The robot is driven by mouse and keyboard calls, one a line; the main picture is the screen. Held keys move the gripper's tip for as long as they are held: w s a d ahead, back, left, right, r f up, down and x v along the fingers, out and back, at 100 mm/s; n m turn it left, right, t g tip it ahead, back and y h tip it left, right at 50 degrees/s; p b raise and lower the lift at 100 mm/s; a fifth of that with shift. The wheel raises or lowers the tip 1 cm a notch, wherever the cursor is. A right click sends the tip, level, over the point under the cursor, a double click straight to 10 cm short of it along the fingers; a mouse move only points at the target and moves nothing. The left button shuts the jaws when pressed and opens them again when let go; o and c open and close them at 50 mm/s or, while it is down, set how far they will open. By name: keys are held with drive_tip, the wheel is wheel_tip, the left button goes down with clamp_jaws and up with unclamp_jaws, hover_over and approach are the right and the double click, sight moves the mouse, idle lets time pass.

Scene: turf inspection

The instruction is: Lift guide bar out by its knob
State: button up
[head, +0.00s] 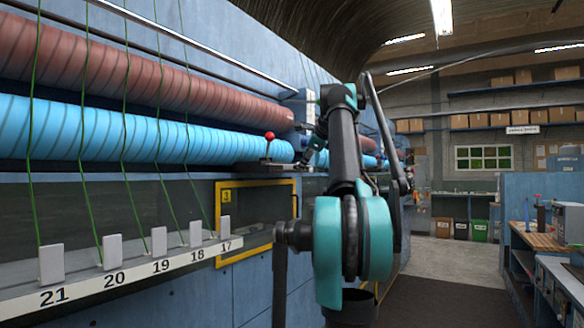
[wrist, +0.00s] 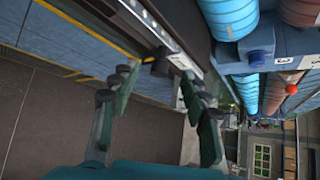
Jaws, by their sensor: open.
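A red ball knob (head: 269,135) stands on a short upright stem above a dark flat piece (head: 264,168), in front of the blue roll. How far the guide bar extends below the knob is hidden. In the wrist view a small red ball (wrist: 291,89) shows at far right; I cannot tell whether it is the same knob. My gripper (wrist: 157,100) is open with nothing between its teal, dark-tipped fingers, which are spread wide. In the head view my gripper (head: 312,152) is small, partly hidden by my arm, to the right of the knob and apart from it.
A blue roll (head: 110,132) and a red-brown roll (head: 120,72) run along the machine at left. Green cords hang to numbered white blocks on a ledge (head: 110,282). A yellow-framed panel (head: 226,254) lies below the knob. Open floor (head: 455,262) and a workbench (head: 538,238) are at right.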

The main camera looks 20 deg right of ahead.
drive_tip(key=x, duration=0.3)
drive_tip(key=shift+w+d, duration=0.1)
drive_tip(key=shift+w, duration=0.05)
clamp_jaws()
